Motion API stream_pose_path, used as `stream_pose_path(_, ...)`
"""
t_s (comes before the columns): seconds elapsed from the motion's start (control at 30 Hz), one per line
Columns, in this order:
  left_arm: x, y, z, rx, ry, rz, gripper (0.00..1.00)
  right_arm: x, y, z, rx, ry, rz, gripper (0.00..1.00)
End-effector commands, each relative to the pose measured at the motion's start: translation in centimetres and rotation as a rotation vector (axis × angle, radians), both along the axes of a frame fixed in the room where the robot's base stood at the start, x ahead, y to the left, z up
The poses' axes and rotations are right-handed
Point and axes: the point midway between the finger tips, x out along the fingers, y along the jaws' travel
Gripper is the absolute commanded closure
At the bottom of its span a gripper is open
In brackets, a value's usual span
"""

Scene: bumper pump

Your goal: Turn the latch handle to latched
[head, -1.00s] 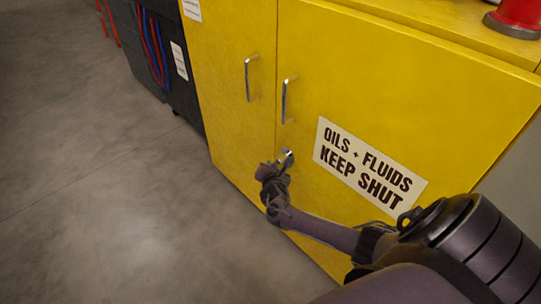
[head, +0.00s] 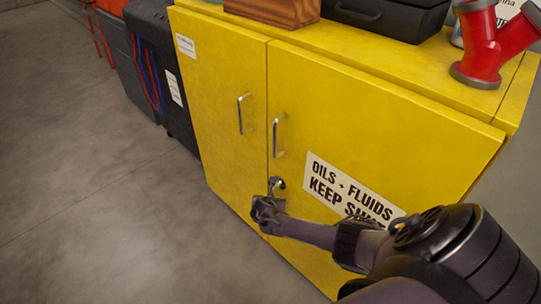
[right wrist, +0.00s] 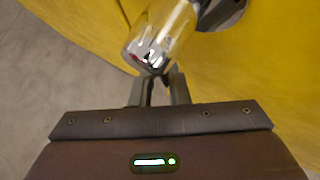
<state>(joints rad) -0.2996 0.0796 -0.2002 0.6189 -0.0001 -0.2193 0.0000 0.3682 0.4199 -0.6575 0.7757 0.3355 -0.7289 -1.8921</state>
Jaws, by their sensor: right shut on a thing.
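The latch handle (head: 278,184) is a small chrome lever on the right door of the yellow cabinet (head: 340,112), near the seam between the doors. In the right wrist view the chrome lever (right wrist: 160,35) fills the top middle, running up to its round mount on the yellow door. My right gripper (head: 266,205) is at the latch, its fingers (right wrist: 158,88) shut on the lever's near end. The fingers partly hide the lever in the head view. My left gripper is not in view.
Two door pulls (head: 240,114) (head: 279,135) stand out above the latch. A red pipe fitting (head: 485,45), a wooden box (head: 275,10) and a black case (head: 385,18) sit on the cabinet top. Grey floor (head: 90,200) at left is clear.

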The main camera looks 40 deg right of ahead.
Motion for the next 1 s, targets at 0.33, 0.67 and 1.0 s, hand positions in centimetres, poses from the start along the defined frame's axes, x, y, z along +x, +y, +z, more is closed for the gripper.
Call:
stream_pose_path(0.33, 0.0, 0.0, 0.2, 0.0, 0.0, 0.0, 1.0, -0.3, 0.0, -0.2, -0.001, 0.024, 0.0, 1.0)
stream_pose_path(0.67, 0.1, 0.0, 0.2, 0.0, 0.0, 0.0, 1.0, -0.3, 0.0, -0.2, -0.001, 0.023, 0.001, 0.76)
stream_pose_path(1.0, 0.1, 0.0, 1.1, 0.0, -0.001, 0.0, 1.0, -0.7, 0.6, 1.0, -0.002, 0.018, 0.001, 0.76)
